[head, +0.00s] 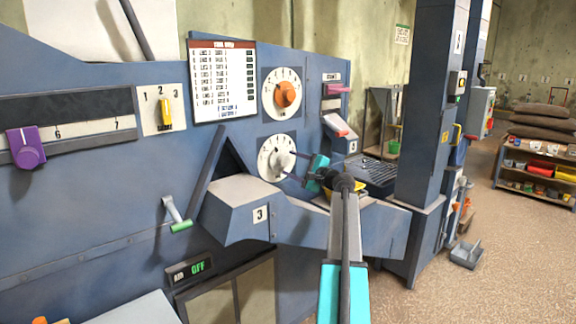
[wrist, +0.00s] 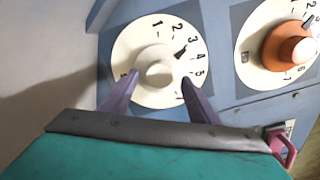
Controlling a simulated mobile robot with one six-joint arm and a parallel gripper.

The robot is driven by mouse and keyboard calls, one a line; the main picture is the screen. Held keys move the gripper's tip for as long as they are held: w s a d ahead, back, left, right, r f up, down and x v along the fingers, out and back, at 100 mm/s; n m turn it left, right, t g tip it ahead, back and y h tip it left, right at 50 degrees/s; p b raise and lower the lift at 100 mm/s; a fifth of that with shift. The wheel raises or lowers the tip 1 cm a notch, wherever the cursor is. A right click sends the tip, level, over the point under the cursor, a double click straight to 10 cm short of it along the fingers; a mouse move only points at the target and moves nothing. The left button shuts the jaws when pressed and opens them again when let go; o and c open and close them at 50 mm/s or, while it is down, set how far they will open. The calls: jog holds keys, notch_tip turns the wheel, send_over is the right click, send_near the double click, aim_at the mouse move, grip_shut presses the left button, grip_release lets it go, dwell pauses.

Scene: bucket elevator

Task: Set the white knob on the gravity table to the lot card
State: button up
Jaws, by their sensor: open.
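The white knob (head: 284,163) sits on a round white numbered dial (head: 266,147) on the blue panel. My gripper (head: 299,173) is at the knob in the head view. In the wrist view my gripper (wrist: 160,78) is open, with one finger on each side of the knob; contact cannot be told. A printed card (head: 224,82) with a brown header hangs above left; its rows are too small to read.
An orange knob (head: 287,94) on its own dial is above the white one. A grey housing marked 3 (head: 240,200) juts out below left. A red-pink handle (head: 336,89) is at upper right. A blue column (head: 430,110) stands right; open floor lies beyond.

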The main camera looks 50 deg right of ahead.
jog(key=s+b, duration=0.1)
jog(key=s, duration=0.9)
jog(key=shift+a, duration=0.4)
